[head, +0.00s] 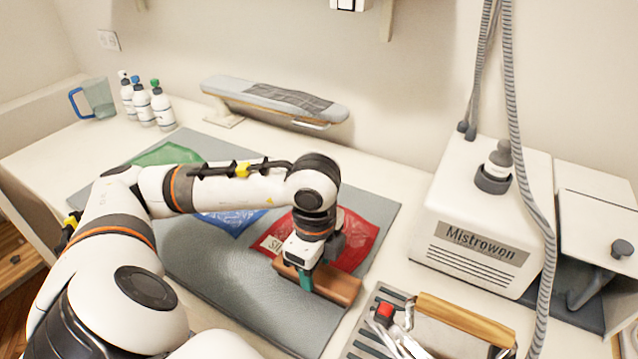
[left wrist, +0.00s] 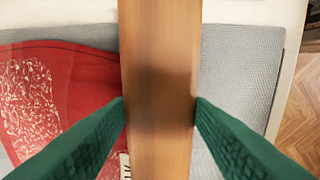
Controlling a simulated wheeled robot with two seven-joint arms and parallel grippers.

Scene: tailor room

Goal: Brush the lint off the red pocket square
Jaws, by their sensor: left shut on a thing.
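The red pocket square (head: 354,239) lies flat on the grey mat, partly hidden behind my left gripper. In the left wrist view the red cloth (left wrist: 85,78) carries a pale patch of lint (left wrist: 30,100) at its left. My left gripper (head: 306,279) is shut on a brown wooden brush (head: 338,286) at the near edge of the red cloth. In the left wrist view the green fingers press on both sides of the brush's wooden back (left wrist: 158,85); its bristles are hidden. My right gripper is not in view.
A blue cloth (head: 232,220) and a green cloth (head: 168,154) lie on the grey mat (head: 262,318). A rack with a wooden-handled tool (head: 465,318) and a white steam machine (head: 478,225) stand right. A small ironing board (head: 272,100) and bottles (head: 162,108) stand behind.

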